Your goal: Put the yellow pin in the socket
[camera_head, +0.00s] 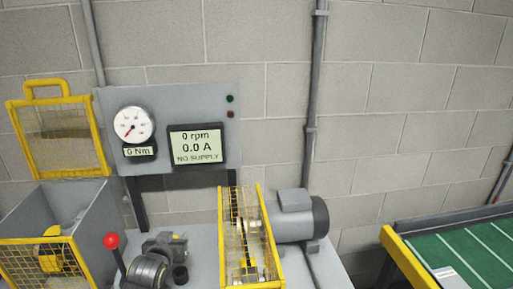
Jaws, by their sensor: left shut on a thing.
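My left gripper (170,243) seems to be the small dark shape low in the picture, left of centre, in front of the panel. It is shut on a small yellow piece (178,237), most likely the yellow pin, of which very little shows. A dark ribbed cylinder (148,271) and a short dark round part (181,274) are just below, so the outlines run together. I cannot make out the socket for certain. My right gripper is not in view.
A lever with a red ball (111,240) stands to the left, beside a grey box (92,225) with a raised yellow mesh lid (62,137). A yellow mesh guard (262,215) and grey motor (300,217) stand right. The panel display (196,146) reads NO SUPPLY. A green conveyor (465,250) lies far right.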

